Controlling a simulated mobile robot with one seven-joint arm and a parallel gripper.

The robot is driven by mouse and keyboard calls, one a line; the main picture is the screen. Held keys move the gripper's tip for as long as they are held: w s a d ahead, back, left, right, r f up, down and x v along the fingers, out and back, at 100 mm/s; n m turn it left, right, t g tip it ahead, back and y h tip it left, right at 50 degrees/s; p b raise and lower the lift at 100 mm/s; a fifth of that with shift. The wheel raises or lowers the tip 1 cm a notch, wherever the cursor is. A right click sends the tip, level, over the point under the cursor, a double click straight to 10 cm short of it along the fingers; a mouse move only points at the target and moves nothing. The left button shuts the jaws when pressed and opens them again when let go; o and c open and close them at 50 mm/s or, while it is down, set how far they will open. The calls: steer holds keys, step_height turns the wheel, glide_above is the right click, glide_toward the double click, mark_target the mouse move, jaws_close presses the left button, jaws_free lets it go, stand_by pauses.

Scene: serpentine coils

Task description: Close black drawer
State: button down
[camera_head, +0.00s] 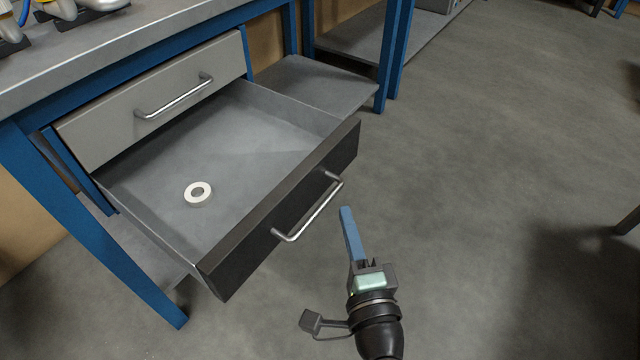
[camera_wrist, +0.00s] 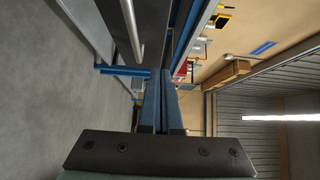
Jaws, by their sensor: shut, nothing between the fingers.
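The black drawer (camera_head: 288,205) is pulled far out below a closed grey drawer in the workbench. Its front is black with a silver bar handle (camera_head: 309,211), and its inside is grey. A white ring (camera_head: 198,193) lies on the drawer's floor. My gripper (camera_head: 346,212) has blue fingers that are shut and empty. It is in front of the drawer face, just right of the handle in the head view, and appears apart from it. In the wrist view the shut fingers (camera_wrist: 159,76) point ahead, with the drawer's handle (camera_wrist: 133,30) and black front (camera_wrist: 118,22) at upper left.
The grey drawer (camera_head: 155,100) sits above, under the grey benchtop (camera_head: 110,50). A blue bench leg (camera_head: 95,225) stands at the left. A low grey shelf (camera_head: 318,83) lies behind the drawer.

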mark_target(315, 170)
steer(key=w+a, duration=0.1)
steer(key=w, duration=0.1)
steer(key=w+a, duration=0.1)
steer(key=w, duration=0.2)
steer(key=w+a, duration=0.2)
steer(key=shift+w, duration=0.35)
steer(key=shift+w+a, duration=0.1)
